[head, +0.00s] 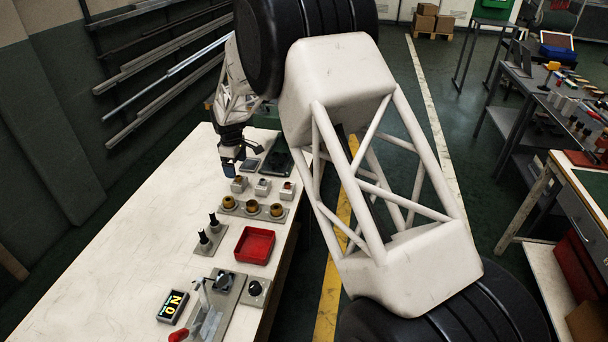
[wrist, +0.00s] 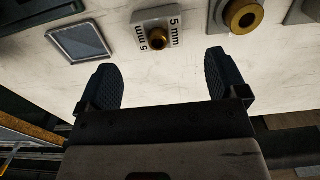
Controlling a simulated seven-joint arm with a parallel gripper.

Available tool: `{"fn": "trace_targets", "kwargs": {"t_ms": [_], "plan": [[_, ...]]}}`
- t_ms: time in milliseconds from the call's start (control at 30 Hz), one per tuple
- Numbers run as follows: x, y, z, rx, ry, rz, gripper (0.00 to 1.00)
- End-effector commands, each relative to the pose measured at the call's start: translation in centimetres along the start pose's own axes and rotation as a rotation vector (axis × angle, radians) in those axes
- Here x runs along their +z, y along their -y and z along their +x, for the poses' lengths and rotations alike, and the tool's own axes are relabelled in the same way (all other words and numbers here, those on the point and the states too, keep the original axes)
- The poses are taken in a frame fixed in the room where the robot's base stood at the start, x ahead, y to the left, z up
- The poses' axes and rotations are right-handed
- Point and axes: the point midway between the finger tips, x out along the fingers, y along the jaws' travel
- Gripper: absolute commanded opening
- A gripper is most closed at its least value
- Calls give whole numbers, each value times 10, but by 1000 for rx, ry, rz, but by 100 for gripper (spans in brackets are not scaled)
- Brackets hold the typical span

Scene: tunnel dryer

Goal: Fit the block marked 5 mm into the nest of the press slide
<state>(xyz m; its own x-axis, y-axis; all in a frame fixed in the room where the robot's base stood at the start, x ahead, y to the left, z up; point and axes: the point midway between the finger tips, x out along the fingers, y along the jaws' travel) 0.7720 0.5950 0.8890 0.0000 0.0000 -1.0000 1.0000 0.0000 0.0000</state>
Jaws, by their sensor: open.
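The block marked 5 mm (wrist: 144,33) is light grey with a brass-coloured round piece in its top. In the wrist view it lies just beyond and between my fingertips, not touching them. In the head view it appears to be the leftmost (head: 239,185) of three similar blocks. My gripper (wrist: 161,60) is open and empty; in the head view it (head: 228,170) hangs over the bench beside that block. What seems to be the press (head: 208,318), with a red-tipped lever, stands at the near end of the bench. I cannot make out its nest clearly.
A plate with several brass rings (head: 253,208), two black posts (head: 205,241), a red tray (head: 254,261) and a lit display (head: 172,307) lie nearer. A flat grey plate (wrist: 79,42) is left of the block. The bench's left side is clear.

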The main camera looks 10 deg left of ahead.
Motion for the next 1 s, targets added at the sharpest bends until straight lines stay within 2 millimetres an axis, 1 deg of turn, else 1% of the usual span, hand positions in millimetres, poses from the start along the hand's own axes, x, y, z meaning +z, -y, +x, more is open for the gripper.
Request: {"fn": "trace_targets", "kwargs": {"t_ms": [267,367,467,567,667,867,900,967,1000], "plan": [[2,0,-2,1,0,3,91],[8,-1,-7,3,-2,14,91],[20,-1,-18,6,-4,37,91],[38,-1,-34,11,-8,73,91],[64,1,-55,17,-12,122,91],[124,10,-101,30,-23,239,91],[136,12,-110,33,-26,263,91],[154,17,-122,37,-29,298,91],[167,20,-130,39,-30,323,91]]}}
